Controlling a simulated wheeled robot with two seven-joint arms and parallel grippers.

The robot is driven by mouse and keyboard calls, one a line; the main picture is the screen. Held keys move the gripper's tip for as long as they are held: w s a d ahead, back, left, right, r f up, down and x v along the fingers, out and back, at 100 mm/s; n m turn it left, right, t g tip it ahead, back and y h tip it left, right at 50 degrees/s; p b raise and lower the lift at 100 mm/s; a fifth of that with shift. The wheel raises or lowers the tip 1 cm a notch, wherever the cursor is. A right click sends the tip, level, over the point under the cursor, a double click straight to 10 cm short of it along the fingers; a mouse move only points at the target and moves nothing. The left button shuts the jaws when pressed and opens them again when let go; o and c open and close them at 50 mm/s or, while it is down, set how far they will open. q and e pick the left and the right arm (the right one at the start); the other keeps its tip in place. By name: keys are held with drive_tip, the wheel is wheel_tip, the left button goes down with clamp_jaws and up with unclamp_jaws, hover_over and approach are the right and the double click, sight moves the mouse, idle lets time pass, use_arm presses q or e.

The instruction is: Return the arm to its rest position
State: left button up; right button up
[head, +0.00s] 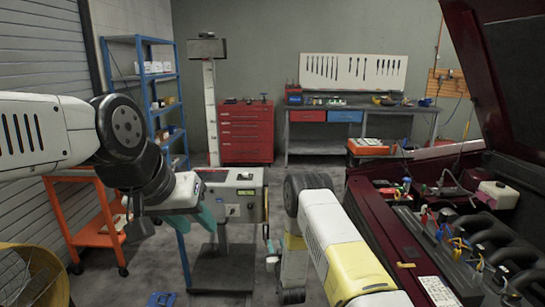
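My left arm (45,130) comes in from the left, raised and stretched forward, white with black joints. Its gripper (174,226) hangs at the arm's end, in front of the orange cart and the grey machine. A dark finger and a teal piece stand apart there, and nothing shows held between them. My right arm (335,245), white and yellow, is bent at the lower middle, next to the open car's engine bay.
The dark red car (385,235) with raised hood fills the right. A grey machine (245,198) on a stand is at centre. An orange cart (97,238) and blue shelf (150,90) stand left. A red cabinet (246,133) and workbench (425,113) are behind. Some floor between is clear.

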drive_tip(key=w+d+r+g, duration=0.1)
drive_tip(key=w+d+r, duration=0.15)
drive_tip(key=r, duration=0.55)
drive_tip(key=s+d+r+m+g, duration=0.1)
drive_tip(key=s+d+r+g, duration=0.15)
drive_tip(key=r, duration=0.75)
drive_tip(key=s+d+r+g, duration=0.1)
drive_tip(key=s+d+r, duration=0.15)
drive_tip(key=r, duration=0.85)
drive_tip(key=s+d+r+g, duration=0.2)
drive_tip(key=s+r, duration=0.3)
drive_tip(key=s, duration=0.4)
drive_tip(key=s+d+r+g, duration=0.1)
drive_tip(key=s+r, duration=0.3)
drive_tip(key=s, duration=0.5)
drive_tip(key=s+d+g, duration=0.2)
drive_tip(key=s+g, duration=0.1)
drive_tip(key=s, duration=1.6)
drive_tip(key=shift+s+r+h, duration=0.3)
drive_tip(key=shift+r+h, duration=0.1)
drive_tip(key=shift+r, duration=0.05)
drive_tip(key=shift+d, duration=0.1)
